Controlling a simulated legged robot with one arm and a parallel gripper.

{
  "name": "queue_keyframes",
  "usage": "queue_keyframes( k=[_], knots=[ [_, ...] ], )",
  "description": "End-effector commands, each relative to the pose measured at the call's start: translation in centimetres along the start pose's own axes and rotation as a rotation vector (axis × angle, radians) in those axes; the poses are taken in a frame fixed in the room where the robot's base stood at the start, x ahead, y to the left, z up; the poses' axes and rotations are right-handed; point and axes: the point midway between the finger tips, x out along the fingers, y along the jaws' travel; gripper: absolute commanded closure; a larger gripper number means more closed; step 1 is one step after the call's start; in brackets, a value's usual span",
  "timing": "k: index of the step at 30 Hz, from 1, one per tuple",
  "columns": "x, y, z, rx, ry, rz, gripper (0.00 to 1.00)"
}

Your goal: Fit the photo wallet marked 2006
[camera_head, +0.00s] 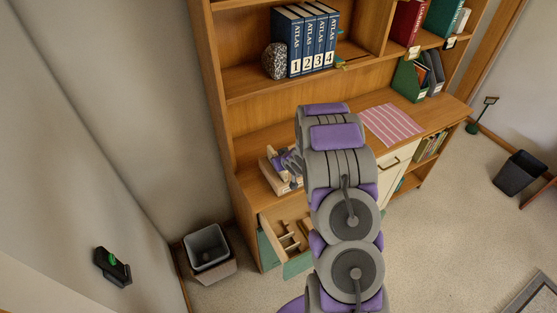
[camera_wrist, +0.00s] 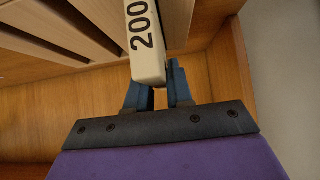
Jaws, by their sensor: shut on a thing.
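The photo wallet (camera_wrist: 146,45) is cream with black digits reading "200"; its last digit is cut off at the top edge of the wrist view. My gripper (camera_wrist: 160,92) has its blue fingers shut on the wallet's near end. A pale wooden rack (camera_wrist: 82,28) with slats and dark gaps lies just left of the wallet; I cannot tell whether the wallet is inside a slot. In the head view my gripper (camera_head: 289,161) is at the light wooden rack (camera_head: 270,172) on the left of the cabinet's worktop, and my arm hides much of that area.
Blue atlas volumes (camera_head: 306,40) and a speckled stone (camera_head: 275,61) stand on the shelf above. A striped pink cloth (camera_head: 391,123) lies to the right on the worktop. An open drawer (camera_head: 287,236) juts out below. A grey bin (camera_head: 206,247) stands on the floor at left.

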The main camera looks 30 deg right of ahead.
Motion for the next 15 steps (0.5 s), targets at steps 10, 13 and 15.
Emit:
queue_keyframes(
  k=[10,13,15],
  knots=[
    [0.34,0.01,0.35,0.0,0.0,0.0,1.0],
    [0.43,0.0,0.45,0.0,0.0,0.0,1.0],
    [0.49,0.01,0.52,0.0,0.0,0.0,1.0]
  ],
)
